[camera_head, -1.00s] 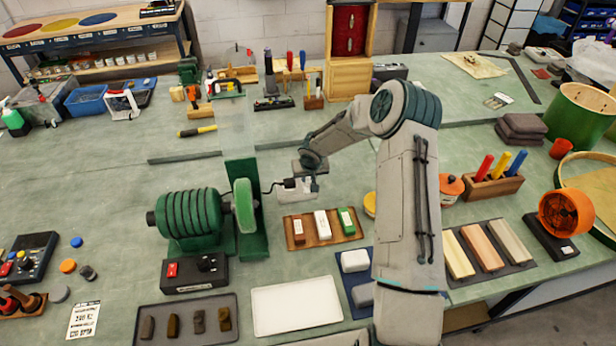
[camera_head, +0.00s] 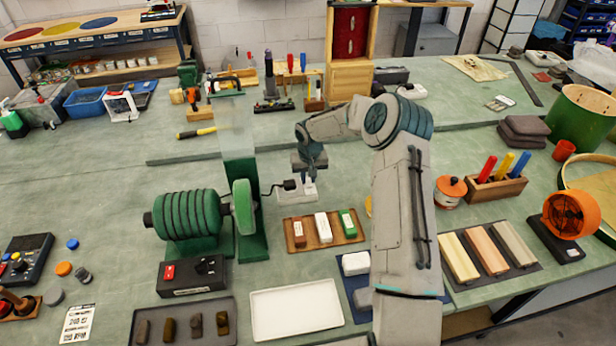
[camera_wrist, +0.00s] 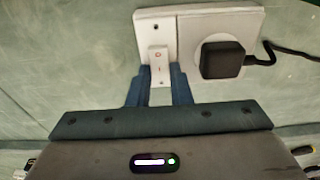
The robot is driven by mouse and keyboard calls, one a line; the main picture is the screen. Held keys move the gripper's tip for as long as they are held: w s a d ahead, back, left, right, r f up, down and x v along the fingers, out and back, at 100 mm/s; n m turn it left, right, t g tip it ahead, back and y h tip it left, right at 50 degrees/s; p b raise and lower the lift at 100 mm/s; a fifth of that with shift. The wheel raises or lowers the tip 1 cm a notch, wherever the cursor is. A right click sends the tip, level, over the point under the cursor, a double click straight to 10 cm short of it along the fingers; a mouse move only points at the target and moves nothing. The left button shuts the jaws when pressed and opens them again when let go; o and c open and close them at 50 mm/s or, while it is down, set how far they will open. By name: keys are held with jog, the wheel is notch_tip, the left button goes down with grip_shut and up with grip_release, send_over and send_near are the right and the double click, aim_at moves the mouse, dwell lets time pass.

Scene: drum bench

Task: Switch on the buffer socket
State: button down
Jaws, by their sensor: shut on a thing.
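The white buffer socket (camera_head: 297,195) sits on the bench right of the green buffer (camera_head: 190,214). In the wrist view the socket (camera_wrist: 185,25) has a black plug (camera_wrist: 222,62) in its right part and a white switch (camera_wrist: 158,55) with a small red mark on its left part. My gripper (camera_wrist: 161,76) has its two blue fingertips on either side of the switch's near end, shut on it. In the head view my gripper (camera_head: 308,180) points down over the socket's right part. The switch is too small there to make out.
A black control box (camera_head: 192,276) with a red button stands before the buffer. A dark cord runs from the plug.

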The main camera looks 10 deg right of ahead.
aim_at(310, 186)
jog(key=c, duration=1.3)
grip_release()
jog(key=shift+s+r+b, duration=0.3)
jog(key=shift+r+b, duration=0.3)
jog(key=shift+r, duration=1.7)
jog(key=shift+s+r+b, duration=0.3)
jog(key=shift+r+b, duration=0.3)
jog(key=shift+r, duration=1.7)
jog(key=shift+s+r+b, duration=0.3)
jog(key=shift+r+b, duration=0.3)
jog(key=shift+r, duration=1.7)
